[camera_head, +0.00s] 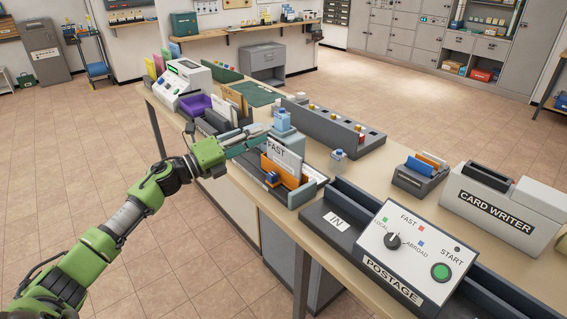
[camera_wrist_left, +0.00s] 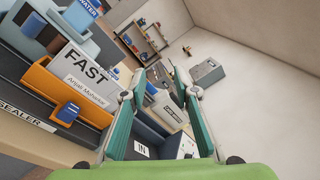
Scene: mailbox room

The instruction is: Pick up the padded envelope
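I cannot tell for sure which item is the padded envelope. A tan envelope (camera_head: 232,98) stands in a grey rack among other mail. A white envelope (camera_head: 287,156) marked FAST stands upright in an orange holder (camera_head: 282,177) with a blue piece on its front. In the left wrist view, the white envelope (camera_wrist_left: 84,72) bears a printed name and sits left of the fingers, apart from them. My left gripper (camera_head: 257,138) is over the near table edge, left of the white envelope. Its teal fingers (camera_wrist_left: 160,92) are spread with nothing between them. My right gripper is not in view.
A blue bottle (camera_head: 282,120) stands close behind the gripper. The postage machine (camera_head: 410,250) and IN tray (camera_head: 338,222) are to the right, with the card writer (camera_head: 500,205) beyond. A purple tray (camera_head: 195,104) lies farther left. The floor left of the table is clear.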

